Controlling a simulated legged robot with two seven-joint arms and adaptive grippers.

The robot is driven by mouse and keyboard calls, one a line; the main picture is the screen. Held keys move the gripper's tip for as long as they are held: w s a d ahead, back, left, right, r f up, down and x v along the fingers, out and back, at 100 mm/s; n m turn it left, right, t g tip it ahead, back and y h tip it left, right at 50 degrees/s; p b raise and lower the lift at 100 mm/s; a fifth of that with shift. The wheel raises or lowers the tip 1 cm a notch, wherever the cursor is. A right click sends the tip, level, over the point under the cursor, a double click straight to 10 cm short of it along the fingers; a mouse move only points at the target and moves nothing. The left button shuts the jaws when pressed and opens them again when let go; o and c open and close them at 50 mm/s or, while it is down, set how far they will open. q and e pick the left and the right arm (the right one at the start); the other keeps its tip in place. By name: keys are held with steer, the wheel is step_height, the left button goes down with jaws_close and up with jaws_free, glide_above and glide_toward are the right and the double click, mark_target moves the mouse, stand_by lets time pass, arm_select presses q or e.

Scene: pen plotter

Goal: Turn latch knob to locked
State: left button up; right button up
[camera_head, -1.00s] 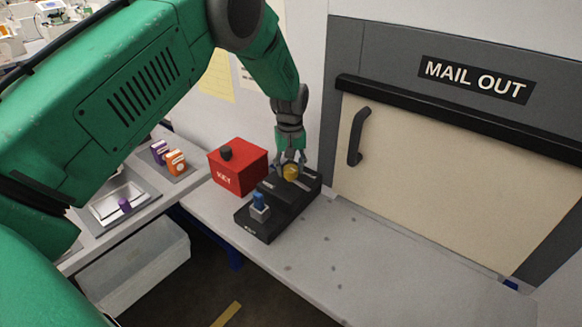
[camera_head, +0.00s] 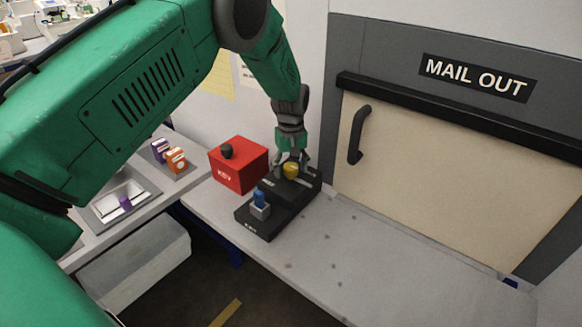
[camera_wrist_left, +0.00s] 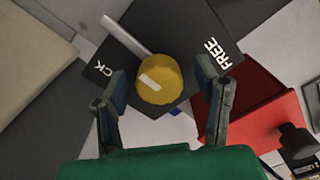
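The yellow latch knob (camera_head: 291,171) stands on a dark panel (camera_head: 311,188) on the bench. In the left wrist view the knob (camera_wrist_left: 160,90) has a white mark on its left side, towards the partly hidden "CK" lettering. "FREE" is printed at the right of the panel (camera_wrist_left: 180,35). A light grey bar (camera_wrist_left: 124,34) lies beyond the knob. My left gripper (camera_head: 292,160) is over the knob; in the wrist view its two fingers (camera_wrist_left: 160,68) are apart, one on each side, with gaps to the knob. My right gripper is not in view.
A red "KEY" box (camera_head: 236,171) with a black knob stands just left of the panel. A blue knob (camera_head: 259,198) sits on the nearer dark block. The "MAIL OUT" door (camera_head: 440,170) stands behind right. The bench (camera_head: 340,262) is clear to the right.

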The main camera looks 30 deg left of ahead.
mark_target(291, 166)
arm_select(q)
steer(key=shift+w+r, duration=0.1)
steer(key=shift+r, duration=0.05)
steer(key=shift+r, duration=0.2)
step_height(291, 166, up, 11)
steer(key=shift+r, duration=0.15)
stand_by(0.3)
